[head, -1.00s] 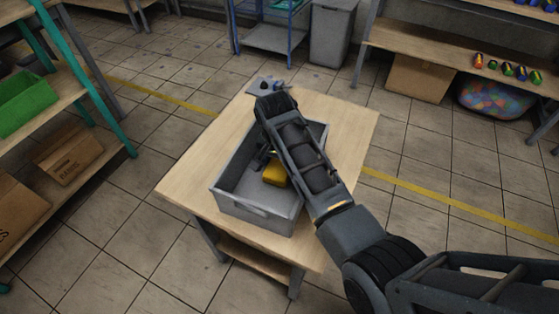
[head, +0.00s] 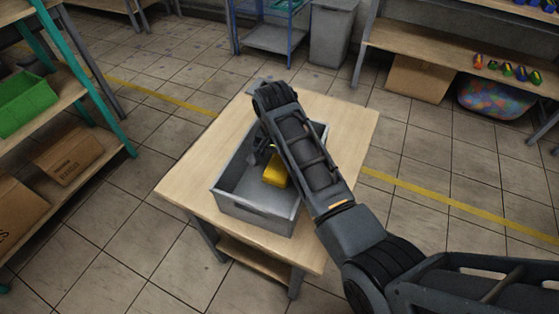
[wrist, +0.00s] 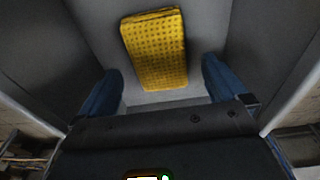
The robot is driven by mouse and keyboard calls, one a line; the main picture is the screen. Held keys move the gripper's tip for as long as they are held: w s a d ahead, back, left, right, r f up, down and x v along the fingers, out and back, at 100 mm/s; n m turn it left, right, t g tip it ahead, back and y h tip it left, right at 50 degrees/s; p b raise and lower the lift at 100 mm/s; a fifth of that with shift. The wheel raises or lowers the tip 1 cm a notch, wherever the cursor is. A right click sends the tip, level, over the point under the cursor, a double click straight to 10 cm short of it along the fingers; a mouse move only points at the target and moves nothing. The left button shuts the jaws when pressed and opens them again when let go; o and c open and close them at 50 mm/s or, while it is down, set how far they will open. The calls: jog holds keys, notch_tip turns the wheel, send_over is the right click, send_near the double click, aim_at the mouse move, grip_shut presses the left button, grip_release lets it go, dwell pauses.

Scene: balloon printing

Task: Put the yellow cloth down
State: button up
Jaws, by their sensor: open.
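The yellow cloth (head: 275,175) lies in the grey bin on the table, partly hidden by my arm in the head view. In the wrist view the cloth (wrist: 155,48) is a folded, dotted yellow block on the bin floor, ahead of my fingers and apart from them. My gripper (wrist: 162,85) is open and empty, with one blue finger on each side and the cloth's near end between and beyond them. In the head view my gripper (head: 257,158) is over the bin, mostly hidden behind my arm.
The grey bin (head: 255,213) stands on a wooden table (head: 352,125), its walls close around my gripper. A small object lies at the table's far edge, mostly covered by my arm. Shelves with a green crate (head: 27,102) stand left; another shelf is at back right.

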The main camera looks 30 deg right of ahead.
aim_at(278, 170)
notch_tip(278, 170, up, 9)
jog(key=shift+s+a+r, duration=0.2)
jog(key=shift+s+a, duration=0.2)
